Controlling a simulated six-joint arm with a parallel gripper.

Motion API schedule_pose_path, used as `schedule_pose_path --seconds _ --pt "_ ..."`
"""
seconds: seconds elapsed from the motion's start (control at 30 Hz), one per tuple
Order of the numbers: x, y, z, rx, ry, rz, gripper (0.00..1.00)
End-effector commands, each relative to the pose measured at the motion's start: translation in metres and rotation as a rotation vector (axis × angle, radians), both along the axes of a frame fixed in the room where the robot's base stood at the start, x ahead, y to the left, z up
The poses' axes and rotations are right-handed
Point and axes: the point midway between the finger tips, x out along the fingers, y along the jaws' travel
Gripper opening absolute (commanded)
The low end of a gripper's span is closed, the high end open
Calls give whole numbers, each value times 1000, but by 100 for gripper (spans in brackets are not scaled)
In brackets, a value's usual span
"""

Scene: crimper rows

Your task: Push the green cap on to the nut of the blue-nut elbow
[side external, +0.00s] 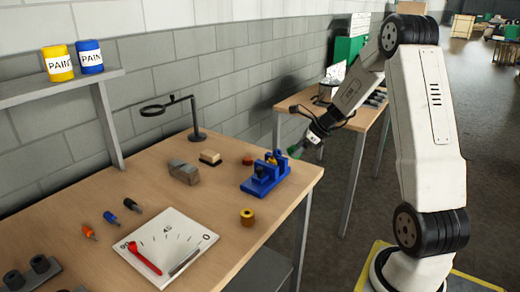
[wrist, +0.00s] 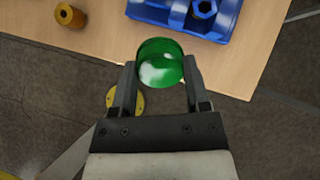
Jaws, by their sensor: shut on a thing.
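My gripper (wrist: 159,72) is shut on the green cap (wrist: 160,60), a shiny round piece held between both fingertips. In the side external view the green cap (side external: 294,152) is in the air at the right end of the blue fixture (side external: 262,187), near the table's right edge. In the wrist view a blue hex nut with a dark opening (wrist: 204,8) shows at the top edge, on the blue fixture (wrist: 150,10). The cap is apart from this nut. The rest of the elbow is cut off or too small to make out.
A brass cylinder (side external: 247,217) stands in front of the fixture. A red piece (side external: 248,160), a brush (side external: 210,157), a grey block (side external: 184,173) and a magnifier stand (side external: 196,135) are behind and left. A white dial plate (side external: 167,247) lies at the front.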

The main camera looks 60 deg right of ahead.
Motion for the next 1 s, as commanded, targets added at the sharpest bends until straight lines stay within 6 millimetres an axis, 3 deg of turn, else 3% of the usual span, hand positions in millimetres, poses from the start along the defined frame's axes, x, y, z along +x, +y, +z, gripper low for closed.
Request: schedule_pose_path --seconds 0.5,1.0 --pt "6 -12 7 34 -167 -333 6" --pt "7 -18 8 31 -227 -446 6"
